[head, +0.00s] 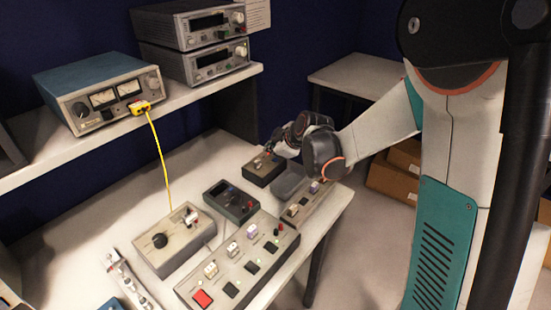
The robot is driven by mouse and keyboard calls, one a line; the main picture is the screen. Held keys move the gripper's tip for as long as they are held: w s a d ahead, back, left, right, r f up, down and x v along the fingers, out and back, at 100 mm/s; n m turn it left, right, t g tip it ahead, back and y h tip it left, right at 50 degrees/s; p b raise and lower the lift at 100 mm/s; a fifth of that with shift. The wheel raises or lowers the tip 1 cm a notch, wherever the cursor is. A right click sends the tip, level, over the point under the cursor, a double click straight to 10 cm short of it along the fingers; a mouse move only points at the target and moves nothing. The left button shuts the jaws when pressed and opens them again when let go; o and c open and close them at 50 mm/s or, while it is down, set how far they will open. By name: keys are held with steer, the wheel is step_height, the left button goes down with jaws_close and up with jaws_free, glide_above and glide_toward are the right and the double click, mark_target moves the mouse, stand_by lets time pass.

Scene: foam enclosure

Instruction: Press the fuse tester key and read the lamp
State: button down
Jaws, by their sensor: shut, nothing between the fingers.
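My gripper (269,149) is shut and empty at the far end of the bench. Its tips are right over or on a small dark box (262,173) with small reddish parts on top. I cannot tell whether the tips touch it. This box may be the fuse tester; its key and lamp are too small or hidden to make out. A grey-beige box (173,241) with a black knob and a small holder stands nearer.
A dark handheld meter (231,201) lies between the boxes. A grey tray-like piece (288,184) and another panel (300,210) lie near my gripper. A shelf (190,98) above holds a blue-topped meter (104,88) with a yellow cable (160,155). Cartons stand beyond the bench.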

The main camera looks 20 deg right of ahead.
steer(key=shift+r+p, duration=1.75)
steer(key=shift+r, duration=0.75)
steer(key=s+r+m+g+h, duration=0.1)
steer(key=s+r+m, duration=0.25)
steer(key=s, duration=0.45)
steer(key=s+r+m, duration=0.2)
steer(key=s+r, duration=0.3)
steer(key=s, duration=0.2)
steer(key=s+f+m+h, duration=0.1)
steer(key=s+m, duration=0.6)
steer(key=s, duration=1.1)
steer(key=shift+s+d+g+h, duration=0.15)
steer(key=shift+d+g+h, duration=0.25)
